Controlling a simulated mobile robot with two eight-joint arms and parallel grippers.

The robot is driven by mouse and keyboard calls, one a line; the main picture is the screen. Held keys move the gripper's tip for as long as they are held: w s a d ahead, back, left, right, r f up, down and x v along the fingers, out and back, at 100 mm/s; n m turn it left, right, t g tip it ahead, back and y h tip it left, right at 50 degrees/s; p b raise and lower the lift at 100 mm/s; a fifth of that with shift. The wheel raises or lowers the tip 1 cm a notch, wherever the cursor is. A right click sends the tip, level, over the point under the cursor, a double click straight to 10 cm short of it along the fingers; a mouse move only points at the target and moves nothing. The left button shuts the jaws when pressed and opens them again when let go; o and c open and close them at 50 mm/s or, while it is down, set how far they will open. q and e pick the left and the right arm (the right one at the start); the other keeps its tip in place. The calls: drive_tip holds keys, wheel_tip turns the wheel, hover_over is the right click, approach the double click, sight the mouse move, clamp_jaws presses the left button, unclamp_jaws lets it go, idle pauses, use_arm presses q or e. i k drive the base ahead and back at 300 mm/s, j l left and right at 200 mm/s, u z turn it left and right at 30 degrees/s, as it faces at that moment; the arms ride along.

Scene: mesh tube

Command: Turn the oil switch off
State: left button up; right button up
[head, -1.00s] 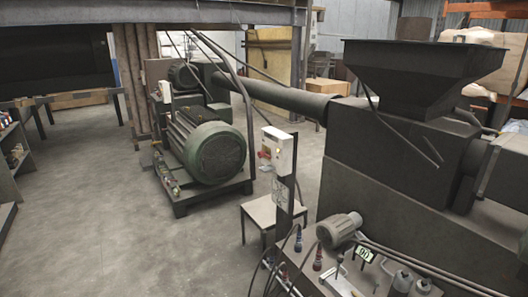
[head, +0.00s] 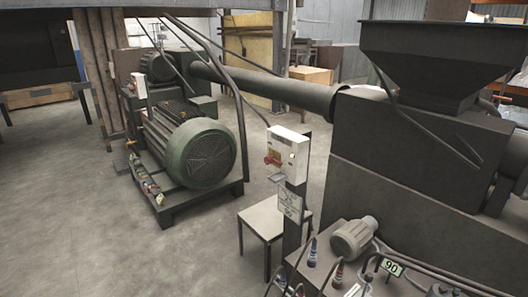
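A pale control box (head: 287,148) with a red switch (head: 272,160) on its left side stands on a dark post (head: 296,205) right of the picture's middle. A small sign plate (head: 290,201) hangs on the post below it. Another pale box with a red part (head: 138,85) sits by the large green motor (head: 200,150) at the left. I cannot read the labels, so I cannot tell which is the oil switch or its setting. Neither gripper shows.
A small table (head: 262,218) stands left of the post. A large dark machine with a hopper (head: 435,62) and a long pipe (head: 280,88) fills the right. A small grey motor (head: 353,236) and hoses are at the lower right. Open concrete floor (head: 90,215) lies at the left.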

sight(268, 160)
drive_tip(key=i+j, duration=0.85)
